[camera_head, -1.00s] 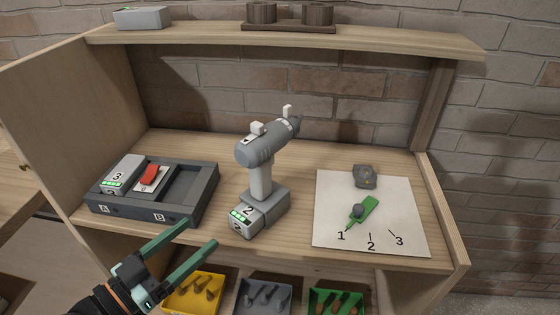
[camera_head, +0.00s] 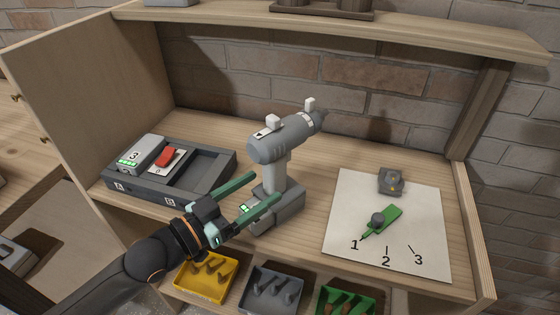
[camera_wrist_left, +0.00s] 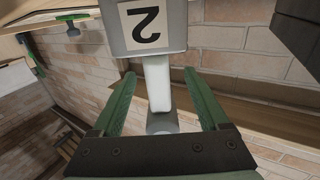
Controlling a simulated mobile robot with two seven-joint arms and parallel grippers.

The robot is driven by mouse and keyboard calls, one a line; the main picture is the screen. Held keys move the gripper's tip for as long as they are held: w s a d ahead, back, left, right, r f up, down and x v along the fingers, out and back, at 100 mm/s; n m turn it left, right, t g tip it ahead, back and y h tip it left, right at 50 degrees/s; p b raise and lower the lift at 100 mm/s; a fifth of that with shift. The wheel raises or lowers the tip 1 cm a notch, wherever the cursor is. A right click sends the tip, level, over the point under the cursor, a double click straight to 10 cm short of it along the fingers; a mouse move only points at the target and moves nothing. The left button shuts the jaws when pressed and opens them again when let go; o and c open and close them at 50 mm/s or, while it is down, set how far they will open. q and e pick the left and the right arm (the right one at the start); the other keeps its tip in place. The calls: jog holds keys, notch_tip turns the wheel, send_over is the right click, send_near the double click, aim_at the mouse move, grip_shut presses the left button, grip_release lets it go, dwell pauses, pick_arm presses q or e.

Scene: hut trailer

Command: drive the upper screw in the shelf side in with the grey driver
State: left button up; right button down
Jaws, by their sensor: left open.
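The grey driver (camera_head: 285,140) stands upright on the workbench shelf on its battery base (camera_head: 278,213), its nose pointing to the back right. My left gripper (camera_head: 266,189) is open and empty in front of the driver, fingers pointing at its handle just above the base. In the left wrist view, the handle (camera_wrist_left: 157,85) appears between the two open fingers (camera_wrist_left: 165,85), below the base marked 2 (camera_wrist_left: 147,25). I cannot tell whether the fingertips have passed the handle. My right gripper is not in view.
A dark tray (camera_head: 190,190) left of the driver holds a battery marked 3 (camera_head: 141,152) and a red-topped block (camera_head: 167,157). A white dial board (camera_head: 345,220) with a green pointer (camera_head: 385,218) lies to the right. Yellow (camera_head: 205,285), grey (camera_head: 268,295) and green bins sit below the shelf.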

aim_at(280, 176)
pick_arm(q)
jog(key=shift+x, duration=2.9)
jog(key=shift+s+d+r, duration=0.1)
jog(key=shift+s+d, duration=0.05)
jog(key=shift+s, duration=0.05)
jog(key=shift+c, duration=0.3)
grip_shut()
jog(key=shift+r, duration=0.2)
